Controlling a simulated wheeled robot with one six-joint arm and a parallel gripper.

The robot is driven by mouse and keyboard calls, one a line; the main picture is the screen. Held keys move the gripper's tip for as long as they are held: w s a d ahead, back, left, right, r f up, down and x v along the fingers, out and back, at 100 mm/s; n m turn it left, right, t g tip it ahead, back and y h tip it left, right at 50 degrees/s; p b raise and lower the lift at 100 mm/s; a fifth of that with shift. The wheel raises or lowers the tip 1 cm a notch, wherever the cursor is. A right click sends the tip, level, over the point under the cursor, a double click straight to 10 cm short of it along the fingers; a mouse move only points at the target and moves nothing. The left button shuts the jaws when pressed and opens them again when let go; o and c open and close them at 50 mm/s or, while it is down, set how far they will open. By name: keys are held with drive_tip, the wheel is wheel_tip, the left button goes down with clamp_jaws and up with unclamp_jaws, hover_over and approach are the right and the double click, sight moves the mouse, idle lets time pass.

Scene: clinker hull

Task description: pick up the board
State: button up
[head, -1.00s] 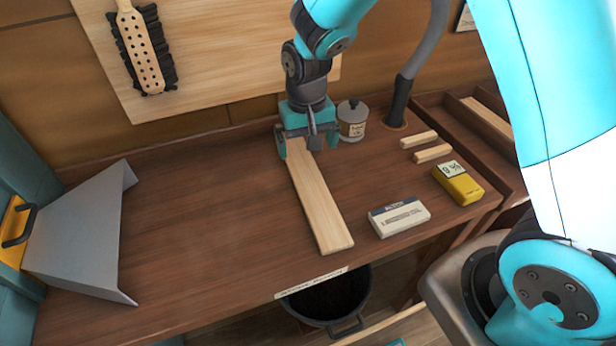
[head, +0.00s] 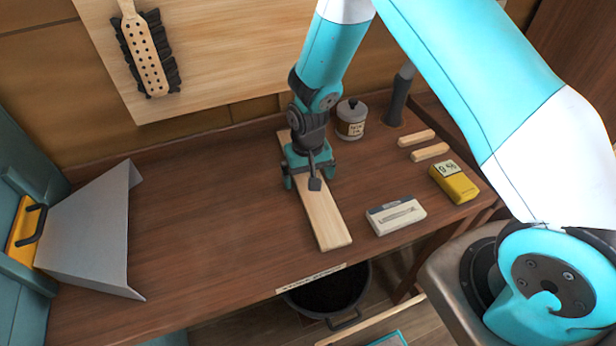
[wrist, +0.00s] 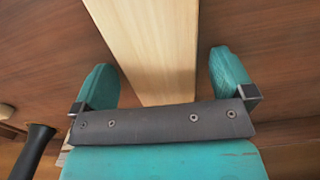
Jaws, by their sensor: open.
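The board (head: 326,220) is a long pale wooden plank lying flat on the brown workbench, running from near the back toward the front edge. My gripper (head: 309,184) is over the middle of the board and hides part of it in the head view. In the wrist view the board (wrist: 150,45) passes between the two teal fingers of my gripper (wrist: 168,85), with a gap on each side. The fingers are apart and hold nothing. I cannot tell how far the fingertips are above the bench.
A lidded jar (head: 351,120), two small wood blocks (head: 430,152), a yellow meter (head: 454,183) and a white box (head: 396,215) stand right of the board. A grey angled sheet (head: 90,230) is at the left. The bench between it and the board is clear.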

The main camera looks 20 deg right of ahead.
drive_tip(key=shift+c, duration=0.2)
drive_tip(key=c, duration=1.1)
drive_tip(key=shift+o, duration=0.2)
drive_tip(key=shift+r, duration=0.1)
